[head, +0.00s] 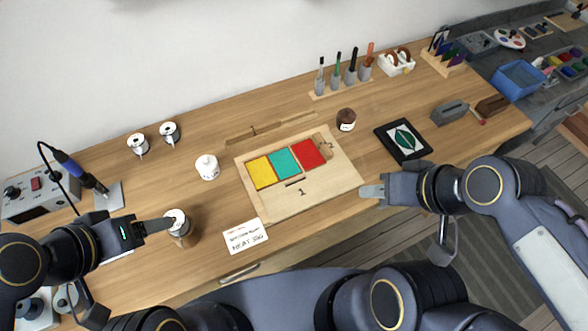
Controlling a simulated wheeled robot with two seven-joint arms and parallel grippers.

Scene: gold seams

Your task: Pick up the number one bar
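A long thin wooden bar (285,123) lies behind the wooden board; a small dark mark or notch shows near its left part, too small to read. The board (335,185) holds a yellow, a teal and a red square, and has a "1" printed on its front part below a short dark slot. My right gripper (370,191) is at the board's right edge, apart from the bar; its fingers look close together, but their opening is unclear. My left gripper (166,223) is beside an open tin (182,236) at the left, seen edge-on.
A white jar (207,168) stands left of the board, and a dark jar (346,120) behind it. A paper note (245,236) lies in front. A pen holder (343,88) stands at the back.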

